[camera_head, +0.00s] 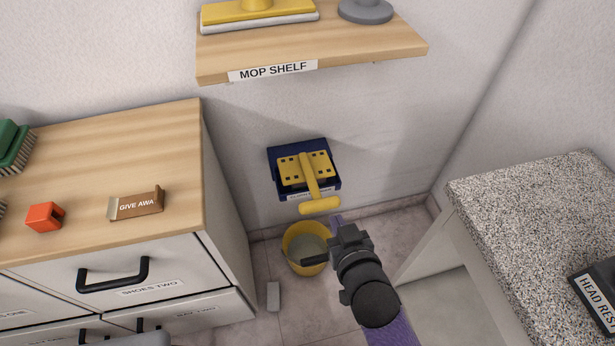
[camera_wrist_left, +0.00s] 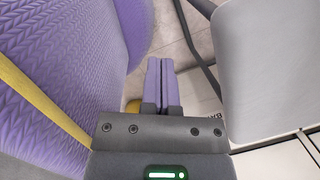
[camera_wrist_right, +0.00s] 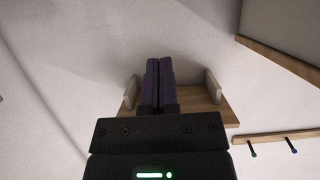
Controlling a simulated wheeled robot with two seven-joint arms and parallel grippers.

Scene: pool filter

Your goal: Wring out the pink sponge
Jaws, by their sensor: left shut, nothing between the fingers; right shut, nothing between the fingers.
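No pink sponge shows in any view. A dark blue wringer box (camera_head: 272,160) with a yellow perforated press plate (camera_head: 291,170) and a yellow T-shaped lever (camera_head: 321,205) hangs on the back wall. A yellow bucket (camera_head: 289,241) with greyish contents stands on the floor below it. My right gripper (camera_head: 337,220) is just below the lever's crossbar; I cannot tell if they touch. Its purple fingers are shut and empty in the right wrist view (camera_wrist_right: 159,85). My left gripper (camera_wrist_left: 160,82) is shut and empty in the left wrist view.
A mop shelf (camera_head: 330,55) juts out above the wringer. A wooden-topped drawer cabinet (camera_head: 120,150) stands left, with an orange block (camera_head: 44,217) and a brown bar (camera_head: 136,204) on top. A speckled counter (camera_head: 530,225) stands right. A grey block (camera_head: 273,296) is on the floor.

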